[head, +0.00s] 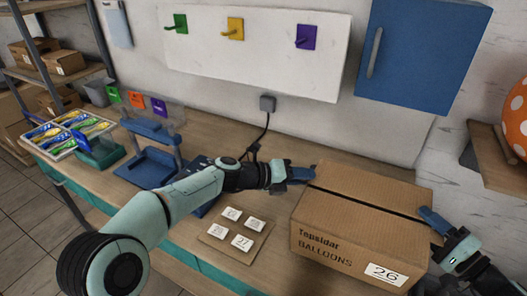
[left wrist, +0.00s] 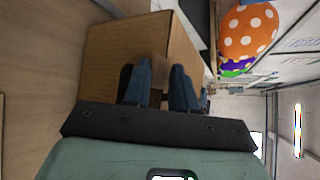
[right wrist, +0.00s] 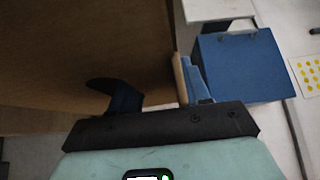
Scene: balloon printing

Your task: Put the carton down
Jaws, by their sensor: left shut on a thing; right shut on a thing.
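A brown cardboard carton (head: 345,215), marked "Topsidar BALLOONS" and "26" with a dark strip across its top, is at the right end of the workbench (head: 215,135). I cannot tell whether its underside touches the bench. My left gripper (head: 301,174) is shut on the carton's left side; in the left wrist view the carton (left wrist: 105,50) shows beyond the fingers (left wrist: 160,85), with brown card between them. My right gripper (head: 436,221) is shut on its right side; in the right wrist view the carton's wall (right wrist: 90,45) fills the left.
A board with number cards (head: 236,236) lies left of the carton. Blue stands (head: 152,165) and a tray of balloon packets (head: 68,133) are further left. A blue wall cabinet (head: 422,50) hangs behind, and a shelf with an orange dotted balloon (head: 517,115) is at right.

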